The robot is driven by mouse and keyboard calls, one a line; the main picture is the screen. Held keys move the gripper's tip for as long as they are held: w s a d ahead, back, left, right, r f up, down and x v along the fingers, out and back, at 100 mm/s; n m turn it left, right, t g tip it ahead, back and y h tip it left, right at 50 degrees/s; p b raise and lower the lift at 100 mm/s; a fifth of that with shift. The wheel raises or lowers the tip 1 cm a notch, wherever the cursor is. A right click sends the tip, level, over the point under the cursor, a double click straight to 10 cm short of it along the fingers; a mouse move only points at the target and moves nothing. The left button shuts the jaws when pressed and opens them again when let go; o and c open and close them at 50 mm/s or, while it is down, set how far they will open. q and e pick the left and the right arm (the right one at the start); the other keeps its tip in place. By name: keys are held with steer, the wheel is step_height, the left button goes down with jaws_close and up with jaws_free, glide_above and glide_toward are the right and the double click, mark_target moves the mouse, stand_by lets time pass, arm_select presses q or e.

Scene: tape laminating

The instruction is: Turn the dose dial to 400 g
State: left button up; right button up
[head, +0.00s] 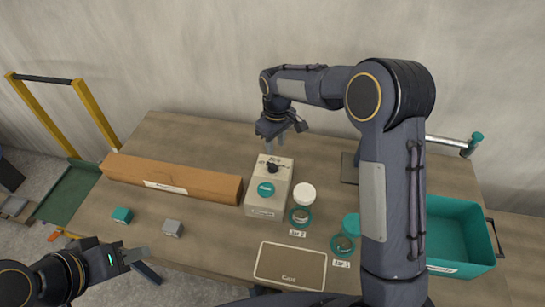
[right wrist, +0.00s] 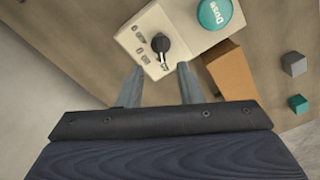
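The dose dial is a black knob (head: 272,168) on the sloped top of a cream dispenser box (head: 283,190). In the right wrist view the knob (right wrist: 161,44) lies just beyond my fingertips, roughly between their lines. Small printed marks (right wrist: 140,42) sit beside it, too small to read, and I cannot tell which mark it points to. A teal button marked "Dose" (right wrist: 214,13) is on the same box. My right gripper (right wrist: 160,68) is open and empty, above the dial and apart from it. My left gripper (head: 146,261) is open and empty at the table's front left.
A long cardboard box (head: 200,183) lies left of the dispenser. A teal block (head: 122,215) and a grey block (head: 173,228) lie in front of it. Round containers (head: 304,193) stand right of the dispenser. A tray (head: 290,265) lies in front, and a teal bin (head: 455,230) stands at right.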

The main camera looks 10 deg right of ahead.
mark_target(273, 163)
steer(key=f, duration=0.3)
steer(key=f+p, duration=0.1)
steer(key=f, duration=0.5)
steer(key=shift+w+a, duration=0.25)
steer(key=shift+a, duration=0.1)
steer(key=shift+c, duration=0.2)
jaws_close()
